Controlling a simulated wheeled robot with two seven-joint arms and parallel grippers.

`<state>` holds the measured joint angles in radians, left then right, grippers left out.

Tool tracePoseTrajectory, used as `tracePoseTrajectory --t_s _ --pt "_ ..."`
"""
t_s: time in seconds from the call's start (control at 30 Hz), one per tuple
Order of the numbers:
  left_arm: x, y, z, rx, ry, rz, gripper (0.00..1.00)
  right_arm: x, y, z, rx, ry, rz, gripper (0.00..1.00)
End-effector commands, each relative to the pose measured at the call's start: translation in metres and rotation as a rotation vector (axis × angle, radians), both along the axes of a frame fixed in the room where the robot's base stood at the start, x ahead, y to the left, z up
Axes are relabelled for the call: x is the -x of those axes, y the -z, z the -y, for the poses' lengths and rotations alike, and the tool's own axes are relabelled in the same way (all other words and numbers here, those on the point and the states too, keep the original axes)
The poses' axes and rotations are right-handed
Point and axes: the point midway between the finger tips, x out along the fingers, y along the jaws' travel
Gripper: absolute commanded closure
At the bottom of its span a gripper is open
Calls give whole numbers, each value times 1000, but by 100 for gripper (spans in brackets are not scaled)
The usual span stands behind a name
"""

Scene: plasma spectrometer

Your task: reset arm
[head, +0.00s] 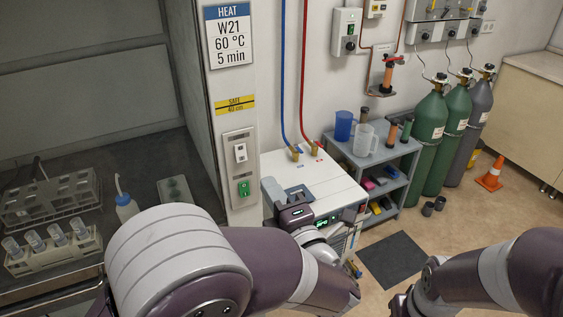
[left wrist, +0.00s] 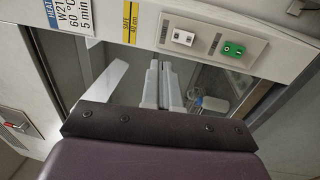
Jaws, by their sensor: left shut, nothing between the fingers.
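In the left wrist view the two pale fingers of this gripper (left wrist: 162,85) lie close together, shut and empty. They point towards the hood glass below the switch panel (left wrist: 210,42). My right arm shows at the bottom right; its gripper is out of view.
Tube racks (head: 55,250) and a wash bottle (head: 125,206) stand in the hood at left. A grey cart (head: 372,160) holds a blue jug (head: 343,126) and a clear jug (head: 364,141). Gas cylinders (head: 430,135) and an orange cone (head: 491,173) stand beyond. A dark mat (head: 398,260) lies on the floor.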

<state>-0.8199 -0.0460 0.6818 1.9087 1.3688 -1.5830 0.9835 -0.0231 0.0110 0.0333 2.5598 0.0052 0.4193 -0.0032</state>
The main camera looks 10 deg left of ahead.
Motion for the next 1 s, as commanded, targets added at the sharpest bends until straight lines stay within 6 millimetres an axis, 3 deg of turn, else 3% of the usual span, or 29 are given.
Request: tracePoseTrajectory --t_s 0.1,0.17,0.23,0.3,0.37,0.4,0.47,0.5,0.6,0.67,0.7,0.8,1.0 --pt "-1 2 1 -22 3 -26 100 0 0 0 0 0 0 65" --pt "-9 15 12 -53 66 -116 100 0 0 0 0 0 0 65" --pt "-21 43 44 -148 257 -290 100 0 0 0 0 0 0 65" --pt "-21 78 90 -329 554 -508 100 0 0 0 0 0 0 65" --pt "-7 112 111 -529 815 -711 100 0 0 0 0 0 0 65" --pt "9 135 113 -672 979 -843 100 0 0 0 0 0 0 65" --pt "42 165 94 -880 1208 -1046 100 0 0 0 0 0 0 65" --pt "68 181 69 -1003 1345 -1182 100 0 0 0 0 0 0 65" --pt "119 197 -1 -1164 1561 -1453 100 0 0 0 0 0 0 65" --pt "139 197 -38 -1178 1610 -1571 100 0 0 0 0 0 0 65" --pt "144 195 -60 -1153 1595 -1623 100 0 0 0 0 0 0 65" --pt "138 189 -89 -1066 1504 -1645 100 0 0 0 0 0 0 65" --pt "136 189 -97 -1026 1477 -1656 100 0 0 0 0 0 0 65"
